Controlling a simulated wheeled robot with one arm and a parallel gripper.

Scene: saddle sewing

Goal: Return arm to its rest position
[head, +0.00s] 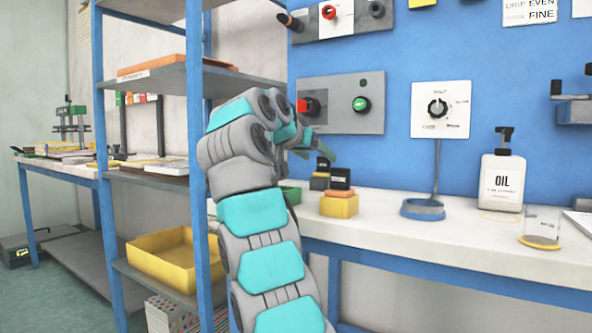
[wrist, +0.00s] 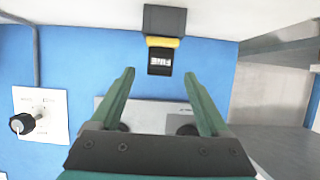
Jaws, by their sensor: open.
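My arm (head: 262,225) rises from the bottom of the head view and bends at the top, with its end toward the blue panel. My gripper (head: 318,155) is partly hidden by the arm links there. In the wrist view my gripper (wrist: 158,76) shows two green fingers spread apart with nothing between them. A black block with a pale label (wrist: 160,62) and a yellow band lies beyond the fingertips, apart from them.
A blue-framed shelf (head: 200,130) stands close left of my arm, with a yellow tray (head: 170,262) low down. Small stacked blocks (head: 340,204), a blue ring stand (head: 423,209) and an oil bottle (head: 502,180) are on the white bench (head: 395,225). Knobs and switches line the blue panel (head: 450,62).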

